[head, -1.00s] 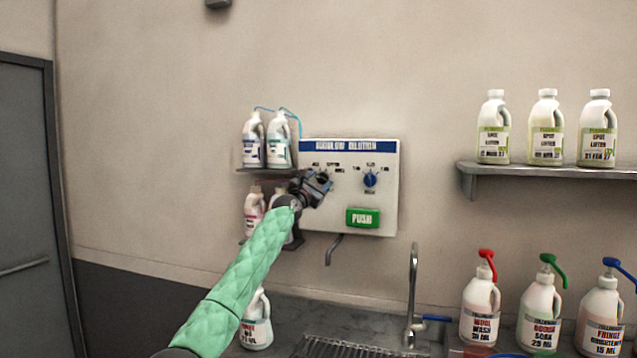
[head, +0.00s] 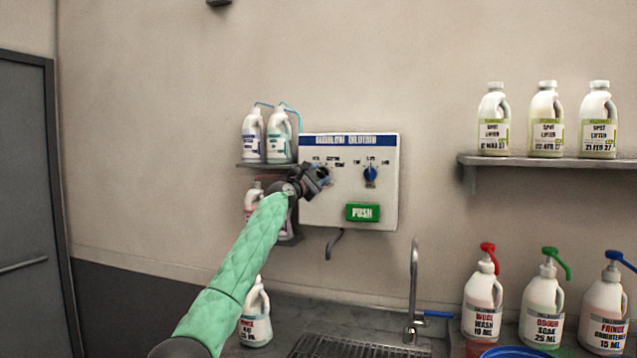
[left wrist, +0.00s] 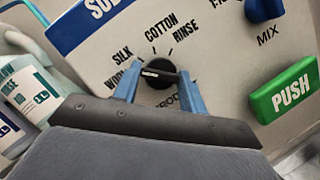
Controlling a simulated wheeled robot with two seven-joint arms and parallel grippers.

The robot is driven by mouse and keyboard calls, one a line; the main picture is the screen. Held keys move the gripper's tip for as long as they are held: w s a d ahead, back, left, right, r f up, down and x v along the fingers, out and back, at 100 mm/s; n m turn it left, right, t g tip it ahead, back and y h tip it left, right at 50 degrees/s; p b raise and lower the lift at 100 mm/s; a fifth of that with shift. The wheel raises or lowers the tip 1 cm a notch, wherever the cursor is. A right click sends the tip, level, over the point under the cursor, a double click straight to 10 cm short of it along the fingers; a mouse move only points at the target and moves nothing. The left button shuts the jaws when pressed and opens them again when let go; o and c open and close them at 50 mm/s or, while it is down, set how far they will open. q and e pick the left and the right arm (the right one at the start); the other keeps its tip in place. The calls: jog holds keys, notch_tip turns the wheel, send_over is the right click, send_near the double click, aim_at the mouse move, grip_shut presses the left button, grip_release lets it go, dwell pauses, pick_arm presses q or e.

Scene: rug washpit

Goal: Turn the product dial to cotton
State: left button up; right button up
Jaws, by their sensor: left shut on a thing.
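The white dilution panel (head: 345,205) is on the wall, with a blue title strip. In the left wrist view, the black product dial (left wrist: 160,80) sits below the labels WOOL, SILK, COTTON (left wrist: 160,26) and RINSE. Its white mark is at the left end of its bar, on the WOOL and SILK side, away from COTTON. My left gripper (left wrist: 161,84) is shut on the dial, one blue finger at each end of the bar. In the head view my left gripper (head: 320,178) covers most of the dial. My right gripper is not in view.
Right of the product dial are a blue mix dial (head: 370,175) and a green PUSH button (head: 362,212). Bottles (head: 278,137) stand on a rack close left of the panel. A tap (head: 413,290) rises below right.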

pick_arm(q)
jog(key=shift+m+g, duration=0.4)
jog(key=shift+m, duration=1.2)
jog(key=shift+m+g, duration=0.3)
jog(key=shift+m, duration=0.2)
jog(key=shift+r+m+g, duration=0.1)
jog(key=shift+m+g, duration=0.2)
jog(key=shift+m, duration=0.1)
jog(key=m, duration=0.2)
jog(key=m+g+p, duration=0.1)
jog(key=m, duration=0.1)
jog(key=shift+r+m+g, duration=0.15)
jog(key=shift+m+g, duration=0.15)
jog(key=shift+m+y+p, duration=0.5)
jog(key=shift+m+p, duration=0.05)
jog(key=shift+m, duration=0.35)
jog(key=shift+m+g+y+p, duration=0.3)
jog(key=shift+m, duration=0.4)
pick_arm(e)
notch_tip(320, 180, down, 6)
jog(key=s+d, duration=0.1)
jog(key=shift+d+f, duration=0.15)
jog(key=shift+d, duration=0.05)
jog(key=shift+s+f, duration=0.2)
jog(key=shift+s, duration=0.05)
